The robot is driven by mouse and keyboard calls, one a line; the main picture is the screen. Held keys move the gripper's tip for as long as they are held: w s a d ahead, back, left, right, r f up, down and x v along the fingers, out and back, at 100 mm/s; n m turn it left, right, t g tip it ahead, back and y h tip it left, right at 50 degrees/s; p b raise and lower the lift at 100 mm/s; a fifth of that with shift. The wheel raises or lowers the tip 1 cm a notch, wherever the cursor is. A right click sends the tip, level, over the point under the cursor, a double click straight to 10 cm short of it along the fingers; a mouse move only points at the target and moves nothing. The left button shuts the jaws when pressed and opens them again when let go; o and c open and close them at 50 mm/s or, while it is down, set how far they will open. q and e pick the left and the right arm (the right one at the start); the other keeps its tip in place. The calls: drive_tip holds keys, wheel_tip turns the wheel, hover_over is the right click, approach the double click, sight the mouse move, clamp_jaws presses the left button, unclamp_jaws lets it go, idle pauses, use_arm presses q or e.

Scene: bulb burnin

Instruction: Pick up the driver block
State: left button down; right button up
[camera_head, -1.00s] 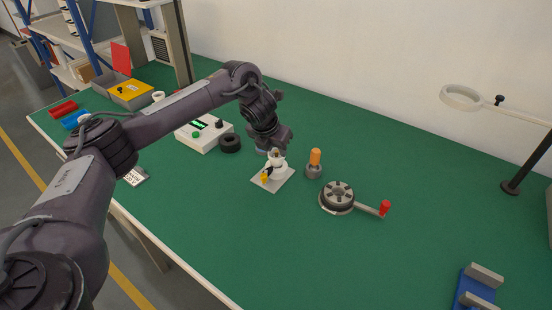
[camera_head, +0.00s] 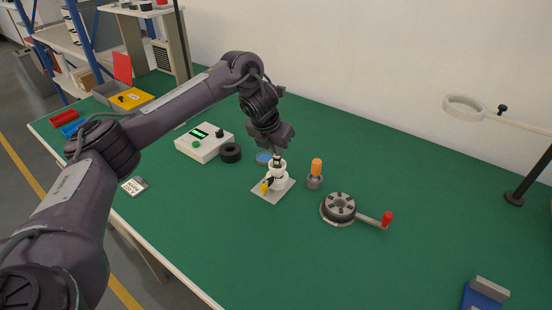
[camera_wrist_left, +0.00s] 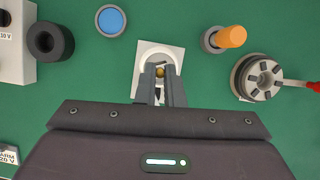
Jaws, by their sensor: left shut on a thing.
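My left gripper (camera_head: 277,157) is just above a white cup-like body (camera_head: 278,176) on a light grey plate (camera_head: 284,191). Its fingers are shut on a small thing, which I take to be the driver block. Little of it shows. In the left wrist view, the fingertips (camera_wrist_left: 160,75) come together over the white body and plate, with a small brass-coloured round piece (camera_wrist_left: 160,72) between them. I cannot tell whether the held block is fully clear of the white body. A yellow part (camera_head: 265,188) and a black part stand at the plate's front left. My right gripper is not in view.
A round dark fixture (camera_head: 340,207) with a red-knobbed crank is farther right. A black ring (camera_head: 231,153), a blue disc (camera_head: 264,158) and a white meter box (camera_head: 204,143) are behind left. The front right mat is mostly clear.

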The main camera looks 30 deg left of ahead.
use_arm(q)
wheel_tip(320, 180, up, 15)
drive_tip(key=p, duration=0.6)
wheel_tip(320, 180, up, 5)
drive_tip(key=p, duration=0.5)
hover_over(276, 157)
